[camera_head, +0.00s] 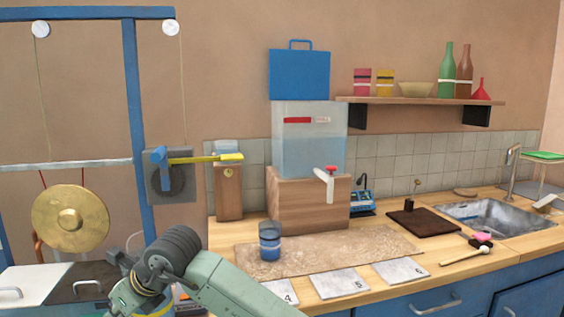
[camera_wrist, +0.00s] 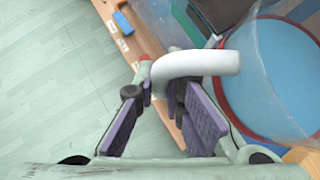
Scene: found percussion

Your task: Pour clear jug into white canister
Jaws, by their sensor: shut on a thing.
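The clear jug (camera_wrist: 252,38) fills the right side of the wrist view, cut off by the frame edge. Its thick white handle (camera_wrist: 205,63) runs between the purple pads of my gripper (camera_wrist: 160,88), which is shut on it. A round blue area with a red rim shows in or through the jug; I cannot tell whether it is liquid in it or something behind it. The head view shows my arm at the bottom, but neither my gripper nor the jug. I cannot make out the white canister in either view.
A water tank (camera_head: 308,150) with a white tap stands on a wooden block (camera_head: 305,205). A blue cup (camera_head: 270,242) stands on the brown mat (camera_head: 365,248), behind numbered tiles (camera_head: 340,282). A gong (camera_head: 70,217) hangs at left; a sink (camera_head: 485,216) lies right.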

